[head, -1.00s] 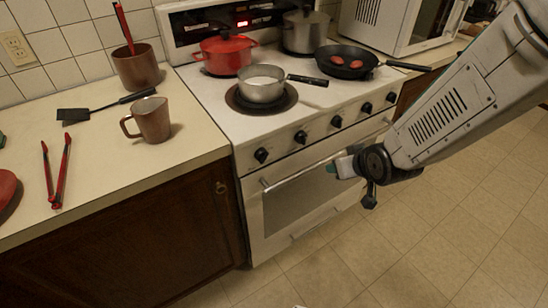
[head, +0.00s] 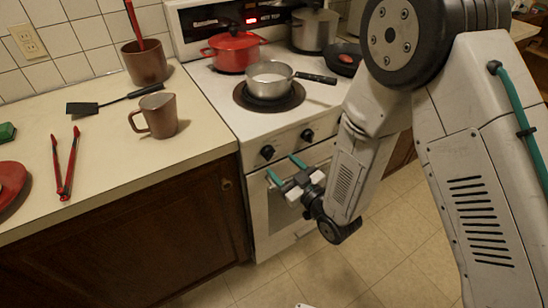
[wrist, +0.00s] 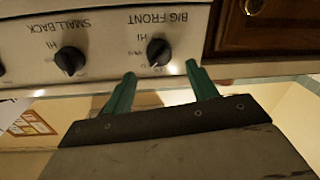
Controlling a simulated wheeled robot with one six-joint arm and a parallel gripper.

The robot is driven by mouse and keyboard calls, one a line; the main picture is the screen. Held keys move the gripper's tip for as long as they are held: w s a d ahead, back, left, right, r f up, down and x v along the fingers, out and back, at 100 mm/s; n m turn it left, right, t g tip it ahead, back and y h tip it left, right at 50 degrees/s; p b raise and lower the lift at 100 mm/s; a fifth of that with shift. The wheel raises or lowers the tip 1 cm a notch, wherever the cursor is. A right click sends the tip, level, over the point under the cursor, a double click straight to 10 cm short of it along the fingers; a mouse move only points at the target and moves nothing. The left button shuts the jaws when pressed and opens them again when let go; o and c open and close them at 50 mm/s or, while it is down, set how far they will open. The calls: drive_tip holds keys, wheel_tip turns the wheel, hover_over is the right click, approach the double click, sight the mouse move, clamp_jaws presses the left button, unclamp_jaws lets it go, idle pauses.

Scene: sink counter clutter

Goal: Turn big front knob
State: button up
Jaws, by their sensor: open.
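The knob under the "BIG FRONT" label is black (wrist: 158,52) and shows upside down in the wrist view. In the head view it is the leftmost knob (head: 267,152) on the stove's front panel. My gripper (head: 282,168) is open, with its two teal fingers pointing at the panel just in front of and below this knob. In the wrist view the fingertips of my gripper (wrist: 161,70) lie on either side of the knob's column, apart from it. Nothing is between the fingers.
The "SMALL BACK" knob (wrist: 69,60) is beside it. A steel saucepan (head: 270,80) stands on the front burner, with a red pot (head: 232,52) behind. The oven handle runs below the panel. The counter (head: 100,150) at left holds a mug (head: 157,116) and tongs (head: 67,165).

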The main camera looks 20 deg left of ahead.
sight(272, 156)
drive_tip(key=x, duration=0.5)
drive_tip(key=shift+w+a, duration=0.1)
drive_tip(key=c, duration=1)
drive_tip(key=shift+m, duration=0.5)
drive_tip(key=o, duration=1)
